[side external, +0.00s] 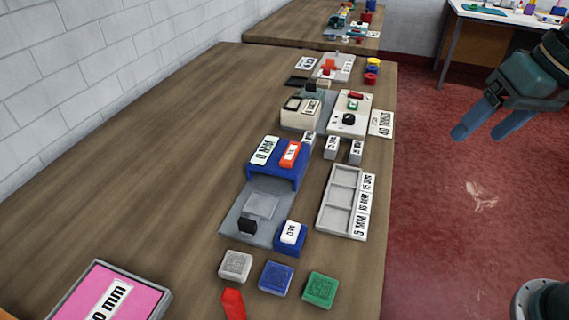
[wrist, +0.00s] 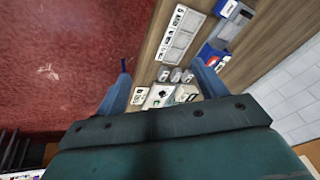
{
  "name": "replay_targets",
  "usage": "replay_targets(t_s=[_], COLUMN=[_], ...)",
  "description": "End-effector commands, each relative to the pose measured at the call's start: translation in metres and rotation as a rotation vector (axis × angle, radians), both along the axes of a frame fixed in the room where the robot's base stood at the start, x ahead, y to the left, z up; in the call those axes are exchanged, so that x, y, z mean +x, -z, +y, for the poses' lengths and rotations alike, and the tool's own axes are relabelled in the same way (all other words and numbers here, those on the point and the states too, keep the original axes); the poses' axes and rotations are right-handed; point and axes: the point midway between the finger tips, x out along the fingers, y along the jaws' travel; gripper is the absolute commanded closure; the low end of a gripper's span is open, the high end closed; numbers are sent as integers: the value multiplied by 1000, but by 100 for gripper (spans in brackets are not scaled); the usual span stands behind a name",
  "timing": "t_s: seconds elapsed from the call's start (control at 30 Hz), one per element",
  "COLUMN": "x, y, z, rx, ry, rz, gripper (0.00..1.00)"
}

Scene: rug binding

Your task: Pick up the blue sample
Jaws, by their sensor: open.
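The blue sample (side external: 276,277) is a small square block lying flat on the table near the front edge. It sits between a grey sample (side external: 236,265) on its left and a green sample (side external: 320,288) on its right. My gripper (side external: 484,130) is open and empty, out over the red floor to the right of the table. It is far from the blue sample. In the wrist view my two blue fingers (wrist: 164,85) are spread wide, with the table below and beyond them. I cannot make out the blue sample in the wrist view.
A blue and grey machine (side external: 277,168) stands behind the samples. A tray with compartments (side external: 338,198) lies to its right. A red object (side external: 233,303) and a pink panel (side external: 110,292) are near the front. The table's left side is bare beside a white brick wall (side external: 90,60).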

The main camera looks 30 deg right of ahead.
Motion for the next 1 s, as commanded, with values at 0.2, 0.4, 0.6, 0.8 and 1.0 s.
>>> replay_targets(t_s=[0.2,0.4,0.6,0.8,1.0], x=[33,58,76,85,86], y=[3,13,30,55,85], z=[45,90,141,194,246], rx=[59,92,104,98,74], ry=[83,169,262,359,458], rz=[97,188,276,356,425], gripper=[29,29,29,29,29])
